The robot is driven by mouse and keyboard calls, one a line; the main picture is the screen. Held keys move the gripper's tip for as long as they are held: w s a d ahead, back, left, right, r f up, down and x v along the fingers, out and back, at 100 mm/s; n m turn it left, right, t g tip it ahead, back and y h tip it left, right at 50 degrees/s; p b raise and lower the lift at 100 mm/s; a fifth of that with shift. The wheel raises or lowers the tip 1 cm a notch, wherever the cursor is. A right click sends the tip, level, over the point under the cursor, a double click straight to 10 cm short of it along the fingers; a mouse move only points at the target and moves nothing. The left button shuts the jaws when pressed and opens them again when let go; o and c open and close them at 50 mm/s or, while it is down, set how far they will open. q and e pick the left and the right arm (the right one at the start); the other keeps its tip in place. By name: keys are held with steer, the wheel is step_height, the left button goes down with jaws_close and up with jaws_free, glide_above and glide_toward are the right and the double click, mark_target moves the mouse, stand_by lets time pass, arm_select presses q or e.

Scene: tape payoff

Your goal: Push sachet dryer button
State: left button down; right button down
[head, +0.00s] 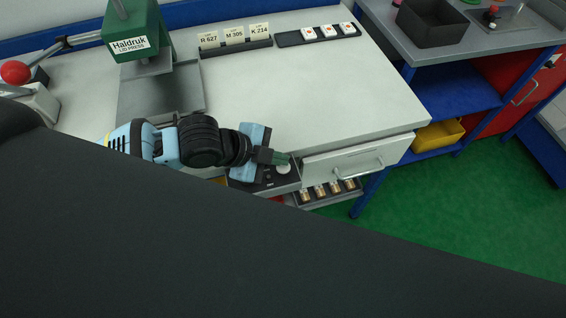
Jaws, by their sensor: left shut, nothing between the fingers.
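A black control box (264,185) sits at the front edge of the white workbench, beside the drawer. A pale round button (284,169) shows on its top at the right. I cannot read a label on it, so I cannot tell whether it belongs to the sachet dryer. My left gripper (283,159) is shut and empty, its dark green fingertips over the box and right at the button's upper edge in the picture. I cannot tell whether they touch it. The gripper body hides part of the box. My right gripper is not in view.
A green lid press (135,38) stands at the back left. Label cards (234,36) and a black tray of white pieces (290,39) lie along the back. A drawer (345,163) and a tray of small cylinders (308,193) are at the front. The bench middle is clear.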

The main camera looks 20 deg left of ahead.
arm_select(q)
steer(key=shift+f, duration=0.1)
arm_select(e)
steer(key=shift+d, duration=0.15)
arm_select(q)
steer(key=shift+f, duration=0.35)
steer(key=shift+f, duration=0.3)
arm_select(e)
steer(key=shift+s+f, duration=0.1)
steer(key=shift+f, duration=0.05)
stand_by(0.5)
arm_select(q)
steer(key=shift+r+p, duration=0.45)
steer(key=shift+r, duration=0.3)
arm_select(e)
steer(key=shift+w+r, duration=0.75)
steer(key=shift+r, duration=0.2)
